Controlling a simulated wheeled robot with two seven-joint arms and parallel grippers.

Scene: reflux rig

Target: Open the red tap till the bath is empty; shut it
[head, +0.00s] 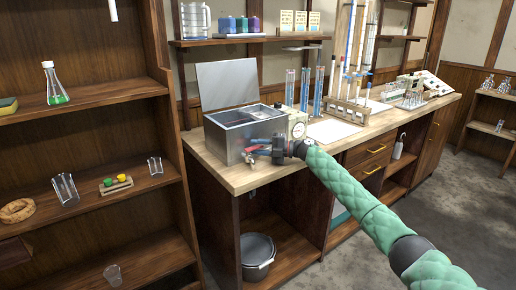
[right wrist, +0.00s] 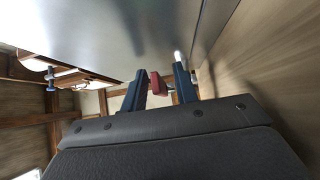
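The metal bath (head: 222,139) stands at the left end of the wooden bench with its lid (head: 227,84) raised. The red tap shows small at the bath's front in the head view, partly hidden by my gripper. In the right wrist view the red tap handle (right wrist: 155,84) lies between my two fingers, nearer the left one, with a gap to the right one. My right gripper (head: 259,150) is at the bath's front, and its fingers (right wrist: 161,88) are apart. I cannot tell the water level or whether the tap is open. My left gripper is out of view.
A grey bucket (head: 257,257) stands on the low shelf below the bath. A box with a round dial (head: 298,128) stands right of the bath. Glass cylinders (head: 304,90) and a rack (head: 347,111) stand farther right. Wooden shelves (head: 75,110) rise at the left.

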